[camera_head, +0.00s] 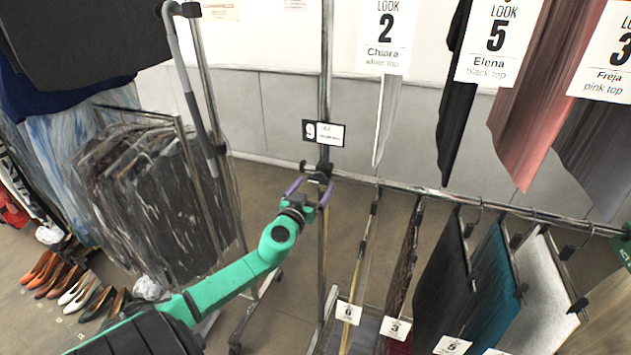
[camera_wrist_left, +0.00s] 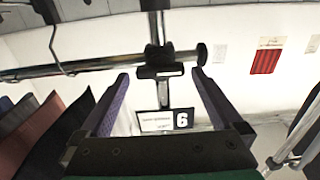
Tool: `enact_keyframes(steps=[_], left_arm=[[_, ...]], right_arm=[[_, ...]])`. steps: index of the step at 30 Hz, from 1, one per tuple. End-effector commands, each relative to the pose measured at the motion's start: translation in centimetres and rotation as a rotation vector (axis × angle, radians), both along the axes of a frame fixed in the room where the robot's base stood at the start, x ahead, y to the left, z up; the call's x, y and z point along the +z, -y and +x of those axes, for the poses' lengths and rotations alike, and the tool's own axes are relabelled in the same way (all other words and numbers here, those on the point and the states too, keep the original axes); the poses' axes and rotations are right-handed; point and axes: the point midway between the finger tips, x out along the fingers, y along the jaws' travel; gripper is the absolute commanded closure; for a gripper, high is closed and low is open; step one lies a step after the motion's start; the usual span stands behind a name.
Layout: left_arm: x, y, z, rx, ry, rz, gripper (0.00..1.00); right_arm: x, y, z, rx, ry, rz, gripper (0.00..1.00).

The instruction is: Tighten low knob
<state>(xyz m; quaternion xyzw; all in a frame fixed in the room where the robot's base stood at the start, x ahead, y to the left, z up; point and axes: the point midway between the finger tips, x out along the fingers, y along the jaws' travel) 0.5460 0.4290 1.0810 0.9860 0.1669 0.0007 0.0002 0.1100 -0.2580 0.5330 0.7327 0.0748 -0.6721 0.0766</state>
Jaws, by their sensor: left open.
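A small dark knob (camera_head: 303,166) sticks out to the left of the dark clamp (camera_head: 323,172) where the low rail meets the upright post. In the left wrist view the knob (camera_wrist_left: 201,54) is a black disc on a short shaft, beside the clamp (camera_wrist_left: 158,58). My left gripper (camera_head: 312,182) is open, its purple fingers raised toward the clamp. In the wrist view its fingertips (camera_wrist_left: 160,75) stand on either side of the clamp and post, with nothing held. The knob lies beyond the right fingertip there; contact cannot be told. My right gripper is not in view.
A number card (camera_head: 323,133) hangs on the post (camera_head: 325,60) above the clamp. Garments hang from the low rail (camera_head: 450,197) to the right, with tagged tops above. A dark clothes rack (camera_head: 160,200) and several shoes (camera_head: 75,290) are at the left. Some floor between is clear.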

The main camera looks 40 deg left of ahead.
Motion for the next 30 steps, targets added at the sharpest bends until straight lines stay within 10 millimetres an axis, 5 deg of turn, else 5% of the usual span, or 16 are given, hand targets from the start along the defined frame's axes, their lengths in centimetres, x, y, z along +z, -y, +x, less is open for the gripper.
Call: enact_keyframes(steps=[11,17,30], left_arm=[[-0.07,-0.41,1.13,0.001,-0.001,0.001,0.00],[-0.05,-0.41,1.11,0.001,-0.001,0.001,0.73],[-0.16,-0.39,1.08,0.000,-0.027,0.076,0.73]], right_arm=[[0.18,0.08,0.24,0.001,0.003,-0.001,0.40],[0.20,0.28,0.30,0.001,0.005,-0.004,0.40],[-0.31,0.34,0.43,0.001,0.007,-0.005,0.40]])
